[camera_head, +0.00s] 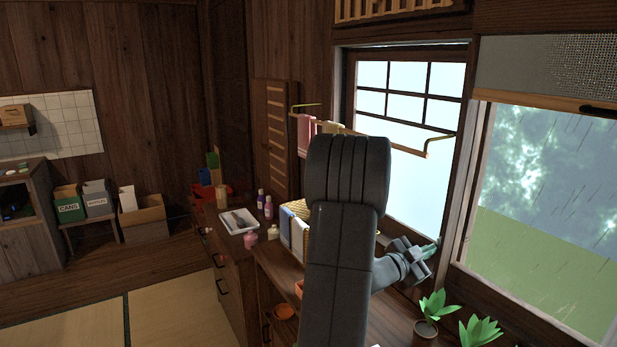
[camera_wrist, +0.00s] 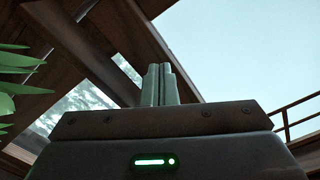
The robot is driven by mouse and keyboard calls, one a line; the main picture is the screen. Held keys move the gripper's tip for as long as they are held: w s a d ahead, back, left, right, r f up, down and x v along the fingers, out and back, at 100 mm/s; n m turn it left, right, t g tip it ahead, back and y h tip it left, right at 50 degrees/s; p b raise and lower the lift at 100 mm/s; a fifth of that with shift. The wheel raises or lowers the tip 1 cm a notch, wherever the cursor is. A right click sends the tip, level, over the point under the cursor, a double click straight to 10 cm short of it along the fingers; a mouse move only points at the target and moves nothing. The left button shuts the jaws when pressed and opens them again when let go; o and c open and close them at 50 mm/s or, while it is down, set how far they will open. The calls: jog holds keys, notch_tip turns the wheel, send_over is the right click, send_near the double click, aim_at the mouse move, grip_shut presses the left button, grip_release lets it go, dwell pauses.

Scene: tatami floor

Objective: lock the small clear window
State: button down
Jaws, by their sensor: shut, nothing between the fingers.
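A pale window (camera_head: 408,185) with a dark crossbar grid in its upper part stands behind my arm. To its right, a wider clear window (camera_head: 545,215) shows rain, grass and trees. I cannot tell for sure which is the small clear window, and I make out no latch on either. My gripper (camera_head: 432,248) is at the lower right of the pale window, close to the frame. In the wrist view its two fingers (camera_wrist: 158,68) are together and empty, pointing up toward pane and frame. Whether they touch anything is unclear. My arm hides part of the pale window.
A potted plant (camera_head: 432,310) and a second plant (camera_head: 480,330) stand just below my gripper. A towel rail (camera_head: 400,147) crosses in front of the pale window. A basket (camera_head: 300,210) and bottles (camera_head: 268,207) stand on the counter to the left.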

jog(key=shift+s+d+f+b, duration=0.15)
jog(key=shift+s+d+b, duration=0.25)
jog(key=shift+b, duration=0.45)
jog(key=shift+a+f, duration=0.1)
jog(key=b+v, duration=0.1)
jog(key=v, duration=0.5)
jog(key=shift+f, duration=0.3)
dwell(0.3)
jog(key=shift+a+f+b, duration=0.1)
jog(key=shift+b, duration=0.45)
jog(key=w+d+r+b, duration=0.1)
jog(key=w+d+b, duration=0.3)
jog(key=w, duration=0.1)
dwell(0.5)
jog(key=shift+r, duration=0.1)
